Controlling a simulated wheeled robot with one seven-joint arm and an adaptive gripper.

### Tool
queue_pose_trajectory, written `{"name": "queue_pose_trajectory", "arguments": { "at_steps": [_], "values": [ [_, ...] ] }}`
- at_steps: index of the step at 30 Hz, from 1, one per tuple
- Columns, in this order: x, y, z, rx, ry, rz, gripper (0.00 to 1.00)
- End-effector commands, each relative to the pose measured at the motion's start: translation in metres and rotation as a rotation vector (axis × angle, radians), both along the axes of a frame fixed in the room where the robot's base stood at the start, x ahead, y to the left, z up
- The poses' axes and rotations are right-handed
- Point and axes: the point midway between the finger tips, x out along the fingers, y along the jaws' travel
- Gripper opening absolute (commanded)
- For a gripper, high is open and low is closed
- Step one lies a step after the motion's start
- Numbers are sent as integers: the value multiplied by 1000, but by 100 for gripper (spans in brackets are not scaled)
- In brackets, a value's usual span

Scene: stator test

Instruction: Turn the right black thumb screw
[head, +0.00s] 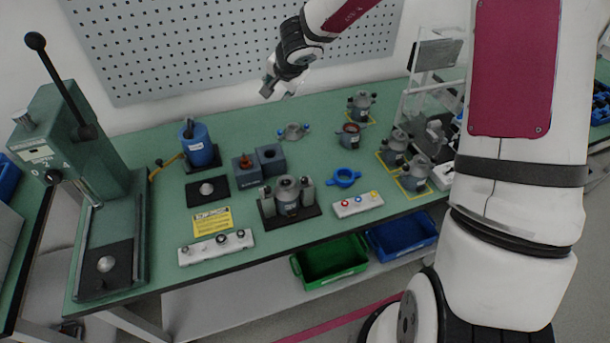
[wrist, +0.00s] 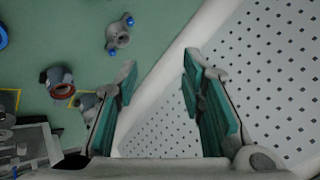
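My gripper (head: 277,88) hangs high over the back of the green table, in front of the pegboard. In the wrist view its two teal-padded fingers (wrist: 160,95) stand apart with nothing between them. No black thumb screw can be made out with certainty. A dark fixture (head: 310,211) at the table's front middle holds a grey stator housing (head: 288,193) between two upright grey posts, well below and apart from my gripper. Small fittings on it are too small to tell. The wrist view shows a grey part with blue ends (wrist: 118,35), which lies mid-table in the head view (head: 293,131).
A lever press (head: 75,150) stands at the left. A blue cylinder (head: 198,145), dark blocks (head: 248,170), a blue ring (head: 344,178), a white knob panel (head: 200,252) and a white button panel (head: 347,207) occupy the table. Several grey housings stand right. Green (head: 330,270) and blue bins (head: 402,240) sit below.

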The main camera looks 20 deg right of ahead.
Motion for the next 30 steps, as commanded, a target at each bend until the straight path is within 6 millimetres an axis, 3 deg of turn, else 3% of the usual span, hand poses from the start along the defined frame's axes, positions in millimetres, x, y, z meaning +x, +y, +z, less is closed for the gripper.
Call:
{"name": "queue_pose_trajectory", "arguments": {
  "at_steps": [3,7,12,16,23,30],
  "values": [
    [-20,-23,-12,113,103,-299,36],
    [-57,-37,-28,222,252,-609,36],
    [-111,-32,-41,324,464,-932,36],
    [-141,-22,-42,364,585,-1077,36],
    [-156,-14,-48,382,656,-1149,36],
    [-156,-14,-85,379,656,-1144,36]
  ]
}}
